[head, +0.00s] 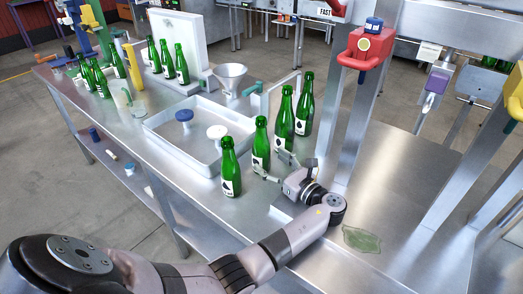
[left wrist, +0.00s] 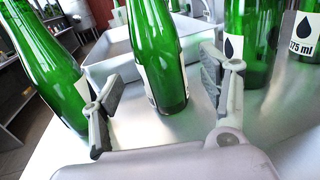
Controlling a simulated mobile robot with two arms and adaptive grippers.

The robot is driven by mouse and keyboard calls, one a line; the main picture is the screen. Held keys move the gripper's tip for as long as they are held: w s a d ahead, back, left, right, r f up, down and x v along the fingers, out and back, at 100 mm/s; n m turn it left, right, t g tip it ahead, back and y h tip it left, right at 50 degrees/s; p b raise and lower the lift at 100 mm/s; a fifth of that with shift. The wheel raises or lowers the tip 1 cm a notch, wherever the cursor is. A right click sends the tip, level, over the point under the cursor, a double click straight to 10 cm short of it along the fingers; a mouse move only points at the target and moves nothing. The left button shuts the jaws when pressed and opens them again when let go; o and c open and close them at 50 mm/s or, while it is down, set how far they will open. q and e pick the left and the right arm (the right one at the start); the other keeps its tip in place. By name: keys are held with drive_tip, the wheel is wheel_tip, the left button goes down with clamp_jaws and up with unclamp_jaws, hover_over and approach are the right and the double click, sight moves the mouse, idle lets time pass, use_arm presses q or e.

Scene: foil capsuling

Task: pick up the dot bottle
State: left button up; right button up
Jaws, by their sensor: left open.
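Several green glass bottles stand upright at the table's right end. The nearest bottle (head: 229,170) has a white label with a small dark mark, and another bottle (head: 261,138) stands just behind it. I cannot tell which is the dot bottle. My left gripper (head: 275,166) is open and low beside the second bottle. In the left wrist view, a bottle (left wrist: 158,50) stands ahead between the open fingers (left wrist: 165,98), its label mostly turned away. Another bottle (left wrist: 50,70) is left of the fingers. A bottle with a black drop label (left wrist: 235,47) is at right. My right gripper is out of view.
A metal tray (head: 165,150) with blue and white knobbed pieces lies left of the bottles. A funnel (head: 230,75) stands behind it. A post with a red device (head: 366,48) rises at right. A greenish translucent patch (head: 361,240) lies on the right surface.

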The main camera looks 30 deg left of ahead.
use_arm(q)
drive_tip(key=x, duration=0.5)
drive_tip(key=shift+w+a+p, duration=0.1)
drive_tip(key=shift+a+p, duration=0.1)
drive_tip(key=shift+p, duration=0.2)
drive_tip(key=shift+c, duration=0.5)
drive_tip(key=c, duration=1.3)
